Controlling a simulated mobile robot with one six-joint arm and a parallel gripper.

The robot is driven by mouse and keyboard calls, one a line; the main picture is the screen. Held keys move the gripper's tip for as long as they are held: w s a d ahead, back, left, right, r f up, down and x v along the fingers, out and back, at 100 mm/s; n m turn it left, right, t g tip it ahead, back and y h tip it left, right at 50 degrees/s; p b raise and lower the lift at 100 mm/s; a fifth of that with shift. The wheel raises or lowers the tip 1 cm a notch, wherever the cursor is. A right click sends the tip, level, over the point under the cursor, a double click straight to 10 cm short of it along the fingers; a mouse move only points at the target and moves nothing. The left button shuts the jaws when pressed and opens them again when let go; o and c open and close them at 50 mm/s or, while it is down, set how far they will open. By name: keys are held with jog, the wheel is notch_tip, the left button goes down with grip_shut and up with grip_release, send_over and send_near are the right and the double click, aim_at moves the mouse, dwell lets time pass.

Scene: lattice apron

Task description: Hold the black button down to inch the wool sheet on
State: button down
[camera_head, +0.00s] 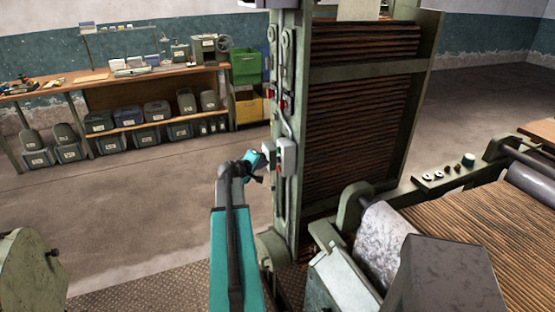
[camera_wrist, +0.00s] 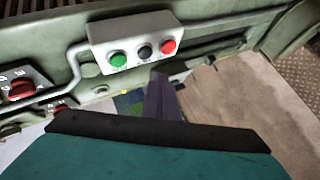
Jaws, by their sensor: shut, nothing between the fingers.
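A pale control box (camera_wrist: 135,40) on the green machine frame carries a green button (camera_wrist: 118,59), the black button (camera_wrist: 144,52) in the middle and a red button (camera_wrist: 168,46). In the head view the box (camera_head: 288,157) is on the upright post. My gripper (camera_wrist: 160,76) is shut and empty, its dark tip just below and right of the black button in the wrist view. I cannot see contact with the button. In the head view my gripper (camera_head: 262,161) is close to the box's left side. A grey, mottled wool-like sheet (camera_head: 383,240) curves over the machine's feed end.
Another switch box with a red knob (camera_wrist: 21,88) is at the left of the wrist view. A tall slatted lattice (camera_head: 360,120) rises behind the post. A slatted apron (camera_head: 480,235) lies at right. A workbench (camera_head: 150,75) with bins stands far back; open floor lies between.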

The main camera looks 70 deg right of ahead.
jog(key=shift+s+d, duration=0.75)
jog(key=shift+s, duration=0.2)
jog(key=shift+s+d+b, duration=0.4)
jog(key=shift+s+d, duration=0.2)
jog(key=shift+s, duration=0.1)
dwell(2.8)
jog(key=shift+w+a, duration=0.1)
jog(key=shift+w, duration=0.05)
dwell(2.3)
jog(key=shift+w+a+b, duration=0.5)
jog(key=shift+w+b, duration=0.05)
jog(key=shift+w, duration=0.05)
jog(key=shift+w+a, duration=0.1)
jog(key=shift+w, duration=0.05)
